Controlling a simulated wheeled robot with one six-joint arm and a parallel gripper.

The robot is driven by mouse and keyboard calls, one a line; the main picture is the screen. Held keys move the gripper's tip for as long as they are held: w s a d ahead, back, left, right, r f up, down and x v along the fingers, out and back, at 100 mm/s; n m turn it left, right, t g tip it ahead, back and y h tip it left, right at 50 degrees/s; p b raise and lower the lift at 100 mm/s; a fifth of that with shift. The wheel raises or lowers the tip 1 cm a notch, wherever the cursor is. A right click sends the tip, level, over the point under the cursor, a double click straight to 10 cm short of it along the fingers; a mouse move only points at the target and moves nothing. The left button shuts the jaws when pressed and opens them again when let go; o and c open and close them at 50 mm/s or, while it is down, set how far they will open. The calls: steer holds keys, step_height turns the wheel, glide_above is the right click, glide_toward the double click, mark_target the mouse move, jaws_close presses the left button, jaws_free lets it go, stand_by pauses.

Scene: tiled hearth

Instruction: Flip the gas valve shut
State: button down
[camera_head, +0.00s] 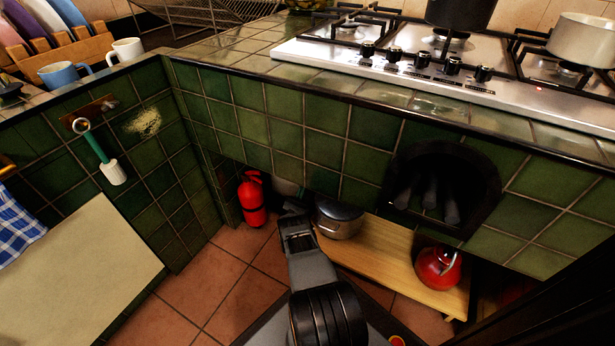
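I cannot make out the gas valve in this view. My arm reaches away from me towards the low opening under the green tiled counter. My gripper (291,207) is at its far end, dark and small, in front of the shadowed opening between a red fire extinguisher and a metal pot. I cannot tell whether its fingers are open or shut, or whether it touches anything. A pale shape (286,187) shows dimly just behind it; what it is stays unclear. The gripper and arm hide part of the opening.
The red fire extinguisher (252,200) stands left of my gripper. The lidded metal pot (339,219) sits right of it on a low wooden shelf (393,262), with a red round vessel (438,268) further right. The gas hob (430,65) is above. Floor tiles (215,283) at left are clear.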

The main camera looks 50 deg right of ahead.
steer(key=b+x, duration=0.1)
steer(key=x, duration=0.8)
steer(key=shift+d+r, duration=0.25)
steer(key=shift+w+a+n+t, duration=0.1)
steer(key=shift+w+n+t, duration=0.15)
steer(key=shift+n+t, duration=0.2)
steer(key=shift+t, duration=0.25)
